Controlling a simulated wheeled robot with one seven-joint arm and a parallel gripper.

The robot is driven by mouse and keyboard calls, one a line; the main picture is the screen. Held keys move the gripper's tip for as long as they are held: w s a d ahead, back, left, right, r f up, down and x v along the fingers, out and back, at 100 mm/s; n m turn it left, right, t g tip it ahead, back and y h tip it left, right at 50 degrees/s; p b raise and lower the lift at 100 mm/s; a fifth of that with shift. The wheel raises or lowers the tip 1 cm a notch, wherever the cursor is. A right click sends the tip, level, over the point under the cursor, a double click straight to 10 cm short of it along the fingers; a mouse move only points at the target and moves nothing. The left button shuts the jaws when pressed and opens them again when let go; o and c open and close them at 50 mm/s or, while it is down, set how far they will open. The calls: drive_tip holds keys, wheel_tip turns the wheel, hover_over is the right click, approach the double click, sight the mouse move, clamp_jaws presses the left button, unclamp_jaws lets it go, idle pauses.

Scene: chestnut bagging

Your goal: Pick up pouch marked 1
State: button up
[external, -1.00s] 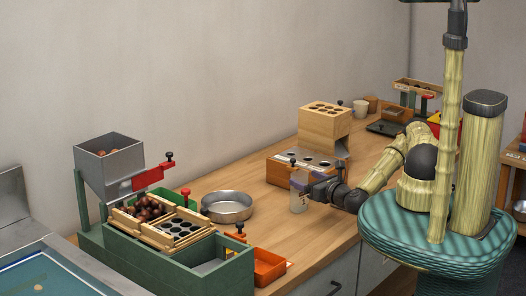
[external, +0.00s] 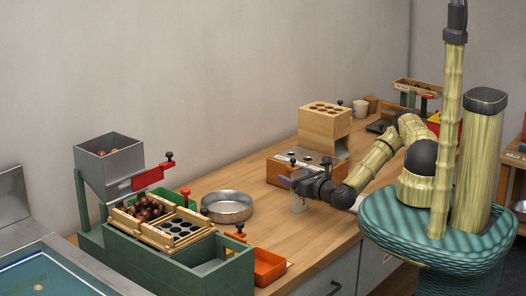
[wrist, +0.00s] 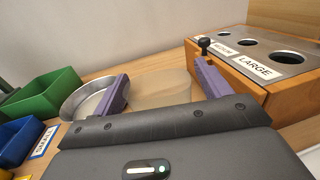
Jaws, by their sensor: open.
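A clear, see-through pouch (external: 298,206) stands on the wooden bench in front of the holed wooden box. My gripper (external: 299,184) is at its upper part and hides much of it in the external view. In the wrist view my gripper (wrist: 163,86) is open, with one purple finger on each side of a faint, translucent pale shape, seemingly the pouch (wrist: 165,92). I cannot tell whether either finger touches it. No mark 1 is readable in either view.
The wooden box (wrist: 232,74) with holes labelled MEDIUM and LARGE is close on the right. A metal pan (external: 228,208) lies to the left, with a green bin (wrist: 40,100) and a blue bin (wrist: 16,141) beyond. An orange bin (external: 268,267) sits near the front edge.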

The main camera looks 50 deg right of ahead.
drive_tip(key=shift+c, duration=0.3)
drive_tip(key=c, duration=1.2)
wheel_tip(320, 180, up, 10)
drive_tip(key=shift+r, duration=0.1)
drive_tip(key=shift+c, duration=0.2)
